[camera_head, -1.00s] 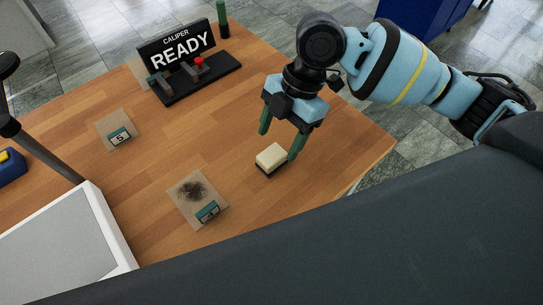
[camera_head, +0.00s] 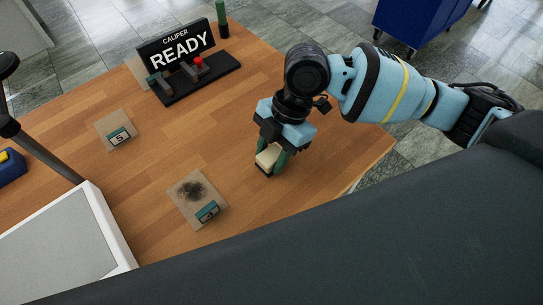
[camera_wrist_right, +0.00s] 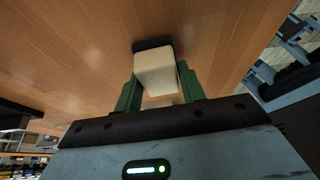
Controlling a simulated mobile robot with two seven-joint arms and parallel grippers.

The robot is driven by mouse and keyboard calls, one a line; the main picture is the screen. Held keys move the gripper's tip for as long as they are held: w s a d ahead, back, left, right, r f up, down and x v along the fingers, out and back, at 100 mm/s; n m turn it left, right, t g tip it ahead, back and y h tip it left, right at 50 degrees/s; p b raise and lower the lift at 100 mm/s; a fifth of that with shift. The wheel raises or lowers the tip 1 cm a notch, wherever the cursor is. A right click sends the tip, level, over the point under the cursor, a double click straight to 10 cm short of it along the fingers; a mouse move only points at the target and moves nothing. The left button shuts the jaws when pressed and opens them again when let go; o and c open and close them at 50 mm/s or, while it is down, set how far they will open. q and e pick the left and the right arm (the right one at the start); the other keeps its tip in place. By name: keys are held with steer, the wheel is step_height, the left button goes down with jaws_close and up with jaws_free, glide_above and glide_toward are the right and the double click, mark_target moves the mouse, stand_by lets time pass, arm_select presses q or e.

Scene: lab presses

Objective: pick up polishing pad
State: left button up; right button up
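The polishing pad (camera_head: 266,159), a small cream block with a dark layer along one side, is at the right part of the wooden table. My right gripper (camera_head: 274,154) is over it, with its green fingers on either side. In the right wrist view the pad (camera_wrist_right: 155,72) sits between the two fingertips (camera_wrist_right: 158,88), which appear to touch its sides. The gripper looks shut on the pad, which still appears to be at table level. The fingers hide part of the pad in the head view. My left gripper is not in view.
A brown card with a dark smudge (camera_head: 192,188) lies left of the pad, and another card (camera_head: 112,124) lies further left. A black stand with a "CALIPER READY" sign (camera_head: 178,47) is at the back. A white-framed grey panel (camera_head: 114,232) is at front left.

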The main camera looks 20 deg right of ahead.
mark_target(266, 159)
steer(key=shift+c, duration=1.3)
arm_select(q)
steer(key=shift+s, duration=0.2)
arm_select(e)
steer(key=shift+r, duration=0.15)
